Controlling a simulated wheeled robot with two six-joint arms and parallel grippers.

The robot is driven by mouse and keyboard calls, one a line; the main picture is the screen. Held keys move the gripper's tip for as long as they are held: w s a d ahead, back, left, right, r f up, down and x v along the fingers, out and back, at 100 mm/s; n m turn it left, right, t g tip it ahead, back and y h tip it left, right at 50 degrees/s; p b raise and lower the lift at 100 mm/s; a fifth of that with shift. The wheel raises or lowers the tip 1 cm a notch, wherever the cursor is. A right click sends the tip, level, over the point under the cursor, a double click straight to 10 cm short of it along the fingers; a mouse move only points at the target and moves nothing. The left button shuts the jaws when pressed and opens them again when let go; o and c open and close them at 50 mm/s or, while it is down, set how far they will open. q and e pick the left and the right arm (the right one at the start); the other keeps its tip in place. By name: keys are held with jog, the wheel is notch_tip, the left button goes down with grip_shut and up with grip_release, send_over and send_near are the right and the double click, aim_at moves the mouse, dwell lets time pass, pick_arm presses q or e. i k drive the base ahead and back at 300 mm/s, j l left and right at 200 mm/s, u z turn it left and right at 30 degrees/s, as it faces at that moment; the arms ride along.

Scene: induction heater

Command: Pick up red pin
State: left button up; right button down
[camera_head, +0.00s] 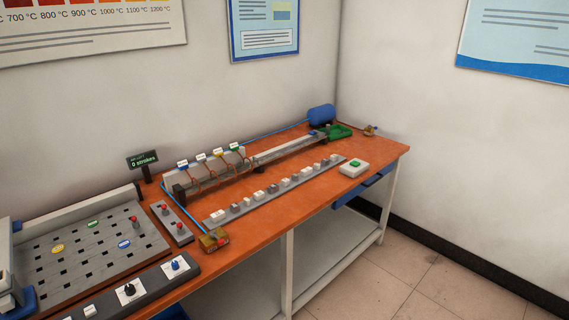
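A small red-topped piece (134,219) stands on the grey perforated board (75,270) at the lower left of the head view. It is small, and I cannot tell for sure that it is the red pin. Yellow (58,248), green (94,223) and blue (124,244) labelled pieces also sit on the board. Neither of my grippers is in view.
An orange bench (260,230) runs to the far corner. It holds a coil fixture (205,172), a strip of small blocks (275,190), a green tray (340,132), a green-button box (354,168) and a brass-coloured block (214,240). A knob panel (130,290) lines the front.

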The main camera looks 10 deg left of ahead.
aim_at(135, 223)
jog(key=u, duration=1.25)
jog(key=i+l, duration=0.1)
